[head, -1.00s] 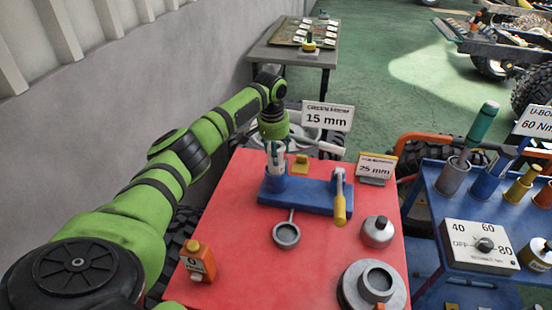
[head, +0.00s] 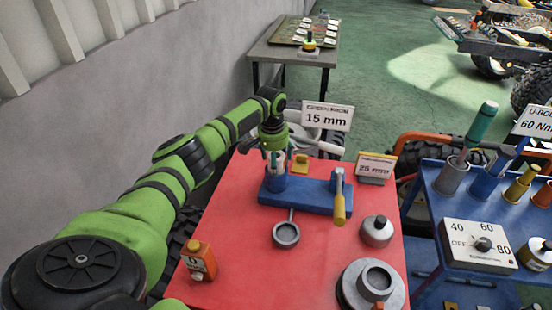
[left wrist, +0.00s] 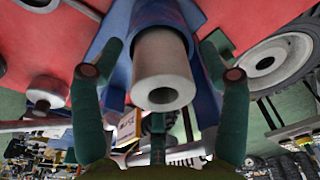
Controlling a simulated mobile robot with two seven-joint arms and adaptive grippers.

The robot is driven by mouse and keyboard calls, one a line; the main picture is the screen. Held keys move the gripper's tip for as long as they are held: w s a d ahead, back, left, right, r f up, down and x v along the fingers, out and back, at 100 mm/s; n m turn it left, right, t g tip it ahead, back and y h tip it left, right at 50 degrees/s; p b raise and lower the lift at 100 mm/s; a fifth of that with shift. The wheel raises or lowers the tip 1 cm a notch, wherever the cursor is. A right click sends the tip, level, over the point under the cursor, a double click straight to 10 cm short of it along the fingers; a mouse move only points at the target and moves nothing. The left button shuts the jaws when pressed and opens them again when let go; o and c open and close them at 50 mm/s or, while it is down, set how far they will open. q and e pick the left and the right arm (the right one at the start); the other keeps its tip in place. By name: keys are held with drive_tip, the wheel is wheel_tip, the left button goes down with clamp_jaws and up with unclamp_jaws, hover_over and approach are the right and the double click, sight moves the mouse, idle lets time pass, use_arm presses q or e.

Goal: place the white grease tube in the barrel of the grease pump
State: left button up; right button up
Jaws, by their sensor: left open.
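The white grease tube (left wrist: 164,68) stands in the blue barrel (head: 274,186) of the grease pump, its upper part sticking out of the top. In the left wrist view its hollow end faces the camera, and the blue barrel (left wrist: 160,14) surrounds its far end. My left gripper (head: 277,160) is over the barrel, with its green fingers around the tube's upper part. In the left wrist view the gripper (left wrist: 160,58) is open, with visible gaps between the side fingers and the tube. How deep the tube sits is hidden. My right gripper is not in view.
The pump's blue base (head: 310,203) has a yellow-handled lever (head: 339,205) to the right. A grey ring tool (head: 286,234), an orange bottle (head: 199,260) and grey round parts (head: 377,231) stand on the red table (head: 245,262). A 15 mm sign (head: 327,116) stands behind.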

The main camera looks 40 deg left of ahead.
use_arm(q)
drive_tip(key=shift+r, duration=0.25)
wheel_tip(320, 180, up, 12)
drive_tip(key=s+b, duration=0.1)
drive_tip(key=b, duration=0.1)
drive_tip(key=shift+s+b, duration=0.2)
drive_tip(key=shift+b, duration=0.2)
drive_tip(key=shift+f, duration=0.1)
idle(0.6)
